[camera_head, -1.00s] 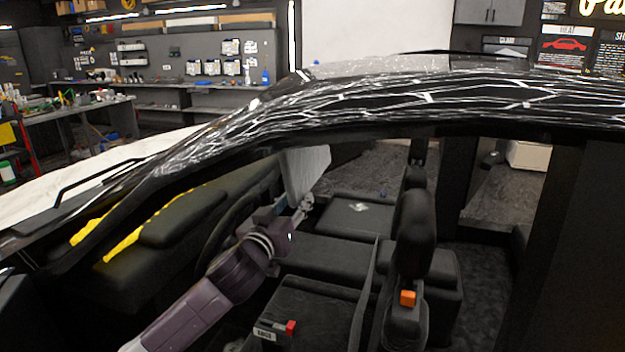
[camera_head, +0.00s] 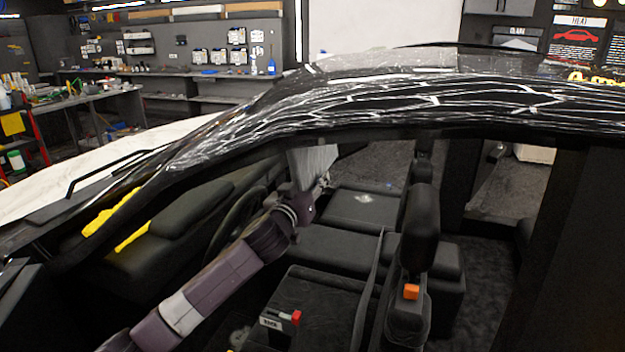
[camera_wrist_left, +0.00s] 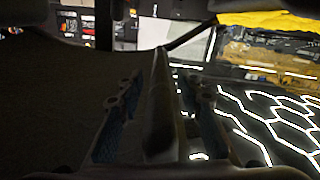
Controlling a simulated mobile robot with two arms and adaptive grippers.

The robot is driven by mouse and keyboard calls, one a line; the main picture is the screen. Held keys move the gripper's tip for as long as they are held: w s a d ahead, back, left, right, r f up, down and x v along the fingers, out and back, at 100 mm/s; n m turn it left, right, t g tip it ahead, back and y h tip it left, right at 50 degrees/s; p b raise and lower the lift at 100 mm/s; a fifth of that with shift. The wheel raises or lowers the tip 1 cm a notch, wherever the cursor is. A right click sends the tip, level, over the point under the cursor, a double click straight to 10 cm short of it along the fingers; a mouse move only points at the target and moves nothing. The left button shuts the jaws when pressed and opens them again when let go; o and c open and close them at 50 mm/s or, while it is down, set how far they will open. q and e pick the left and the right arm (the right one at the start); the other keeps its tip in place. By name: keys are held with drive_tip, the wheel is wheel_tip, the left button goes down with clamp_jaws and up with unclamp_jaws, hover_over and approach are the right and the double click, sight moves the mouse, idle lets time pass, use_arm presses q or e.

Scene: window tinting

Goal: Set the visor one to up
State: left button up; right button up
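The visor (camera_head: 309,165) is a light grey panel hanging below the front edge of the car roof in the head view. It is tilted down into the cabin, and its upper edge is hidden by the roof. My left gripper (camera_head: 324,184) is at the visor's lower right edge. In the left wrist view, the gripper's two fingers (camera_wrist_left: 160,105) stand apart. A dark rounded edge (camera_wrist_left: 159,85), apparently the visor's, runs between them. Gaps seem to show beside it, and contact cannot be told. My right gripper is out of view.
The black roof (camera_head: 400,105) with white reflections spans above my left arm. The dashboard (camera_head: 190,215), with yellow cloths (camera_head: 112,215) by it, and steering wheel (camera_head: 235,218) lie left of the arm. A front-seat headrest (camera_head: 420,213) stands to the right. Open cabin space lies between.

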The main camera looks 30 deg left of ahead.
use_arm(q)
clamp_jaws()
idle(0.4)
